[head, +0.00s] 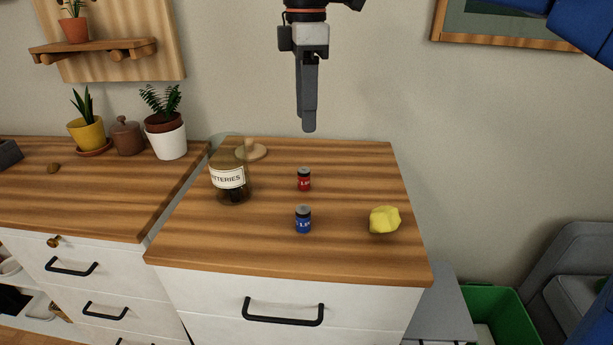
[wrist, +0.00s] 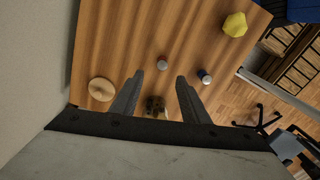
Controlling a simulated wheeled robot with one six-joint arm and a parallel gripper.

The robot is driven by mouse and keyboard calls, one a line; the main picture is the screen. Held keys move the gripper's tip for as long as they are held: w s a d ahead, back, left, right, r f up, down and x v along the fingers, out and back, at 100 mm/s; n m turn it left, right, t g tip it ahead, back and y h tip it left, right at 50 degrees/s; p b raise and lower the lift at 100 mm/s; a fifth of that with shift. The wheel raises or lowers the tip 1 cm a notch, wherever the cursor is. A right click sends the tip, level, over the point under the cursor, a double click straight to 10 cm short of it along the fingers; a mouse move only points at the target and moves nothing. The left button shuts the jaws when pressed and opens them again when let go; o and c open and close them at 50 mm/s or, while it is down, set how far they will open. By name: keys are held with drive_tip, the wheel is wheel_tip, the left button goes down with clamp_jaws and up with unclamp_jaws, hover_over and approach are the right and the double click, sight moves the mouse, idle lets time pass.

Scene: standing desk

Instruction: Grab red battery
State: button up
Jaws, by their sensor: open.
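The red battery (head: 304,180) stands upright in the middle of the wooden desk top. In the wrist view its top and red side (wrist: 162,63) show beyond the fingertips, roughly midway between them. The blue battery (head: 303,220) stands upright nearer the front edge; in the wrist view it is at the right (wrist: 204,76). My gripper (head: 309,130) hangs above the back of the desk, pointing down, apart from the battery. In the wrist view its two fingers (wrist: 159,76) are spread with nothing between them.
A glass jar labelled batteries (head: 229,180) stands left of the red battery, with a round wooden lid (head: 251,152) behind it. A yellow crumpled lump (head: 384,220) lies at the right. Potted plants (head: 168,140) stand on the left counter. The desk's back right is clear.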

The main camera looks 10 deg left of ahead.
sight(305, 169)
wheel_tip(305, 169, down, 9)
drive_tip(key=shift+r, duration=0.2)
drive_tip(key=shift+s+a+f, duration=0.1)
drive_tip(key=shift+s+f, duration=0.1)
drive_tip(key=shift+f, duration=1.15)
drive_tip(key=shift+s+f, duration=0.15)
drive_tip(key=shift+f, duration=1.15)
clamp_jaws()
